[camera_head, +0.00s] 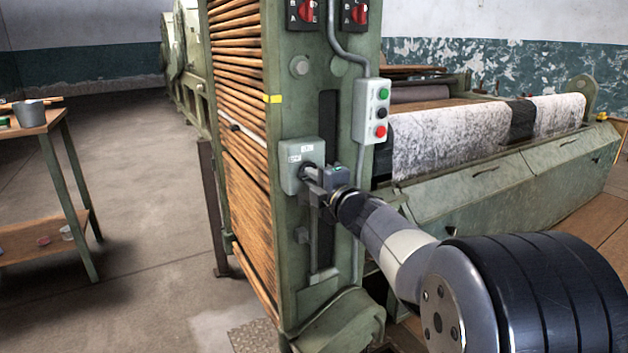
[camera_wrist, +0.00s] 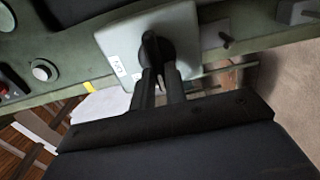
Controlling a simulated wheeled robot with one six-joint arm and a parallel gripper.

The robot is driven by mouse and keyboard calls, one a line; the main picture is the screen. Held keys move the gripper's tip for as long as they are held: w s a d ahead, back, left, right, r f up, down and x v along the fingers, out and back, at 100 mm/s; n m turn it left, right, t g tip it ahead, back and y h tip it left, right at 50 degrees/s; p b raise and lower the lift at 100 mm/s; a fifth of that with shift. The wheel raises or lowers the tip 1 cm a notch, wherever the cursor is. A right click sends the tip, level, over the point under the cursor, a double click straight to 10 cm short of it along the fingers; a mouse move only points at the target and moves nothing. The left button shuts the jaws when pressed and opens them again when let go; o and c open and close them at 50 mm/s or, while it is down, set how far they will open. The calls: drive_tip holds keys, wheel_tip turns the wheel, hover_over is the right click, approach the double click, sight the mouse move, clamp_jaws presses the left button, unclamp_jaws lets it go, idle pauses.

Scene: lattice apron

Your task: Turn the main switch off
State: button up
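The main switch is a pale grey-green box (camera_head: 291,158) with white labels, fixed to the front of the green machine post. In the wrist view its plate (camera_wrist: 109,37) shows a round black rotary knob (camera_wrist: 152,46) with a raised grip. My gripper (camera_head: 314,176) reaches the knob from the lower right in the head view. In the wrist view the two dark fingers (camera_wrist: 158,74) stand close together, with their tips at the knob's grip and a narrow gap between them. They appear shut on it. The fingers partly hide the knob, and I cannot read its position marks.
A control box (camera_head: 376,112) with green, black and red buttons hangs just right of the switch. Two red rotary switches (camera_head: 306,12) sit higher on the post. A conduit (camera_head: 336,45) runs down beside them. A work table (camera_head: 30,128) stands at left, with open floor between.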

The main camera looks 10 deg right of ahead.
drive_tip(key=o, duration=0.4)
drive_tip(key=p+v, duration=0.2)
drive_tip(key=v, duration=0.8)
drive_tip(key=shift+s+d, duration=0.1)
drive_tip(key=shift+s, duration=0.3)
drive_tip(key=b+x, duration=0.1)
drive_tip(key=x, duration=0.9)
drive_tip(key=shift+w+b, duration=0.35)
drive_tip(key=shift+w, duration=0.05)
drive_tip(key=shift+s, duration=0.1)
